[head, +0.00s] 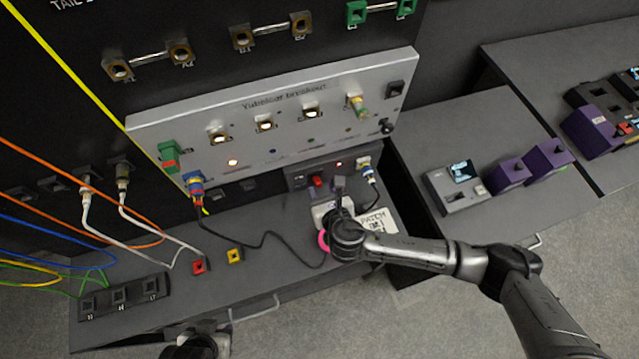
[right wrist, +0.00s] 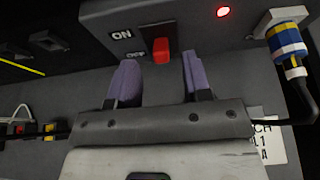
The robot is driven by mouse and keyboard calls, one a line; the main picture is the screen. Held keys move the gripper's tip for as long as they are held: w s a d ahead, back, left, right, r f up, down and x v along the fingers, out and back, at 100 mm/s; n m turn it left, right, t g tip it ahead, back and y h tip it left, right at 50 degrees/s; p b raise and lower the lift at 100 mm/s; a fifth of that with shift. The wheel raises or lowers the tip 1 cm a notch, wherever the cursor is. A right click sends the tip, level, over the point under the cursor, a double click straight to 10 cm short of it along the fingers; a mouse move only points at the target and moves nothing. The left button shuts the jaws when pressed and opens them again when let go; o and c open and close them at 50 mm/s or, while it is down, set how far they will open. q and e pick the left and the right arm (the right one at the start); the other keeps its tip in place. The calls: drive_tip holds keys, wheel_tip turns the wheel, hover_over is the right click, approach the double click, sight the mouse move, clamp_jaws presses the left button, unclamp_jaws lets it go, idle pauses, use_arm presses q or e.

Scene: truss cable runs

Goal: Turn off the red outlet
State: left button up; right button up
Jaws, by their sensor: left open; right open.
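The red outlet's box (head: 298,178) sits on the bench below the silver breakout panel. Its red switch (head: 317,181) also shows close up in the right wrist view (right wrist: 161,50), right of the ON and OFF labels. I cannot tell which way it is set. A red lamp (right wrist: 223,11) glows to its right. My right gripper (right wrist: 160,78) is open and empty, its purple fingers apart just in front of the switch, one on either side in that view. My left gripper (head: 215,341) shows only partly at the bottom edge of the head view; its fingertips are hidden.
A blue, white and yellow plug (right wrist: 287,42) with a black cable stands right of the switch. The silver breakout panel (head: 270,105) overhangs the box. A PATCH card (head: 378,222) lies beside my right wrist. Cables cross the bench at left.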

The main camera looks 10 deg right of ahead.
sight(319, 184)
drive_tip(key=shift+x, duration=1.65)
drive_tip(key=shift+c, duration=0.4)
clamp_jaws()
